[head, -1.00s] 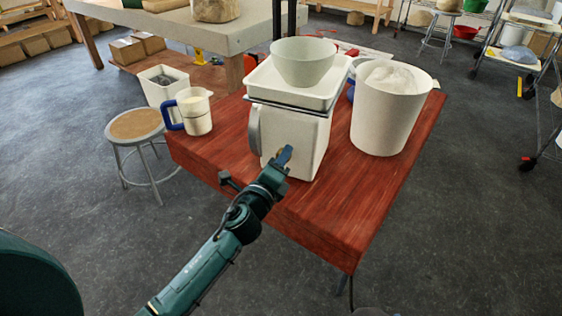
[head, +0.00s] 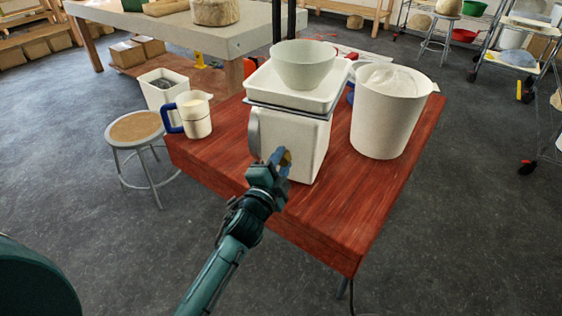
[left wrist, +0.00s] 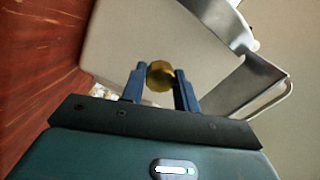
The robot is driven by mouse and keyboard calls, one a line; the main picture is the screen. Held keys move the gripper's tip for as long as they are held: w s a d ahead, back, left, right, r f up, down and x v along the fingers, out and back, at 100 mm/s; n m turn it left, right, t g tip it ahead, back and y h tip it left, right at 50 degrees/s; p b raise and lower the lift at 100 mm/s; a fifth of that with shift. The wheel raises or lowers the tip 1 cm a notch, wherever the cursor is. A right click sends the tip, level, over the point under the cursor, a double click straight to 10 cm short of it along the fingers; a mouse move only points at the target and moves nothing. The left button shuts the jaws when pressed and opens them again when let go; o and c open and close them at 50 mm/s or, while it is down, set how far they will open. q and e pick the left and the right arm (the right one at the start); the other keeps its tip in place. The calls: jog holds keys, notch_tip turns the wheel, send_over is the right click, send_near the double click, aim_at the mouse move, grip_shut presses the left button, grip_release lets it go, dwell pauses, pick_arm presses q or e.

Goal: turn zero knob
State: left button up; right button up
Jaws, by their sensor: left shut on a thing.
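The zero knob is a small brass knob (left wrist: 160,75) on the front of a white box-shaped scale (head: 305,140). My left gripper (left wrist: 160,88) has its two blue fingers on either side of the knob, shut on it. In the head view the left gripper (head: 276,165) is at the scale's front face, and the knob (head: 286,158) shows only partly beside the fingers. A white tray (head: 262,84) sits on top of the scale, with a pale bowl (head: 304,66) in it. My right gripper is not in view.
The scale stands on a red wooden table (head: 345,225). A white bucket of pale powder (head: 385,120) is to its right. A jug with a blue handle (head: 195,115) is to its left. A stool (head: 136,128) stands left of the table. The table's front right is clear.

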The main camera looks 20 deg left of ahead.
pick_arm(q)
jog(key=shift+n, duration=0.5)
jog(key=o, duration=1)
jog(key=shift+c, duration=0.2)
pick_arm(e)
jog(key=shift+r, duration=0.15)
pick_arm(q)
jog(key=s+a+b, duration=0.1)
jog(key=s, duration=1.2)
jog(key=shift+f, duration=0.15)
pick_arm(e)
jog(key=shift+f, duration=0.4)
pick_arm(q)
jog(key=shift+s, duration=0.1)
jog(key=s+d+f+n+g+h+p, duration=0.1)
jog(key=s+d+f+n+g+p, duration=0.1)
jog(key=s+f+n+g+p, duration=0.2)
jog(key=s+f+n+g, duration=0.3)
jog(key=s+f+n, duration=0.3)
jog(key=s+f, duration=0.2)
jog(key=shift+s+d+f+n+g+h+p, duration=0.25)
jog(key=shift+s+d+n+g+h+p, duration=0.15)
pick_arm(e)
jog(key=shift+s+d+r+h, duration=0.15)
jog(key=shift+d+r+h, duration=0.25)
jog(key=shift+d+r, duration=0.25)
